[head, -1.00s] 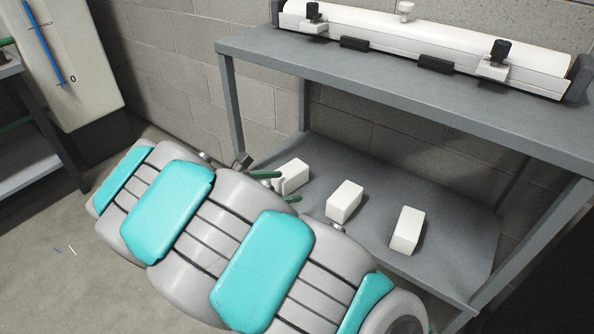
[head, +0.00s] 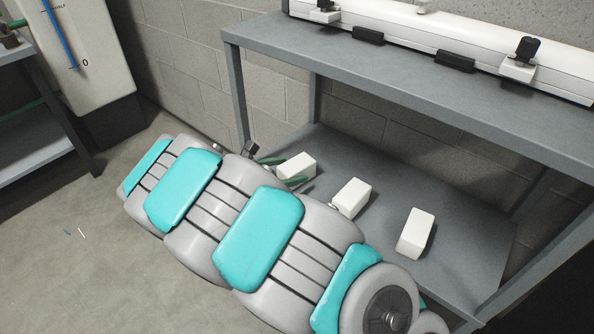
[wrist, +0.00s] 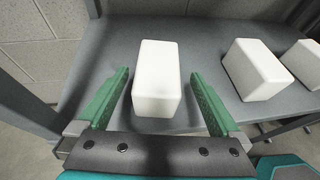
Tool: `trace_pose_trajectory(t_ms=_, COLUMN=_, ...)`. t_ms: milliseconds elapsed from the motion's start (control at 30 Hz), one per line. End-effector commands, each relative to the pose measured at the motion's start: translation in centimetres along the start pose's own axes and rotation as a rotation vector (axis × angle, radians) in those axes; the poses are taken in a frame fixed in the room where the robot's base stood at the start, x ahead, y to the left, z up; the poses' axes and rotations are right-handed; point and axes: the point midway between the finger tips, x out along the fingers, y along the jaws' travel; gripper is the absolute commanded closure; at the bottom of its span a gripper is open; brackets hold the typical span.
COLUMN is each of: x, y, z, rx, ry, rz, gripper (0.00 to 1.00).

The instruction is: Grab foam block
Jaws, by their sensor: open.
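Three white foam blocks rest on the lower shelf (head: 455,215) of the grey table. The leftmost foam block (head: 297,166) is at my gripper (head: 281,170), whose green fingers show beside it in the head view. In the wrist view my gripper (wrist: 158,105) is open, and that foam block (wrist: 156,78) lies ahead and between its two green fingers, with a gap on each side. The middle foam block (head: 352,197) also shows in the wrist view (wrist: 254,69). The right foam block (head: 415,233) stands apart, partly cut off in the wrist view (wrist: 308,60).
The table's upper top (head: 400,85) overhangs the shelf and carries a long white fixture (head: 450,45) with black clamps. A table leg (head: 238,100) stands left of the shelf. A block wall is behind. Open floor (head: 70,240) lies at left.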

Motion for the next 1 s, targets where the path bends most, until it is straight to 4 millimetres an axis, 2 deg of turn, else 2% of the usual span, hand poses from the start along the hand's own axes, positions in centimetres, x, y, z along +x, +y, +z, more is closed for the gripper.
trace_pose_trajectory(t_ms=100, x=1.9, y=0.2, z=0.5, rx=0.0, ry=0.001, rz=-0.004, gripper=0.0)
trace_pose_trajectory(t_ms=233, x=3.2, y=0.3, z=0.4, rx=-0.002, ry=0.001, rz=-0.002, gripper=0.0)
trace_pose_trajectory(t_ms=533, x=3.6, y=0.3, z=0.3, rx=0.0, ry=0.002, rz=0.0, gripper=0.0)
trace_pose_trajectory(t_ms=1000, x=3.6, y=0.3, z=0.4, rx=0.0, ry=0.002, rz=0.0, gripper=0.53)
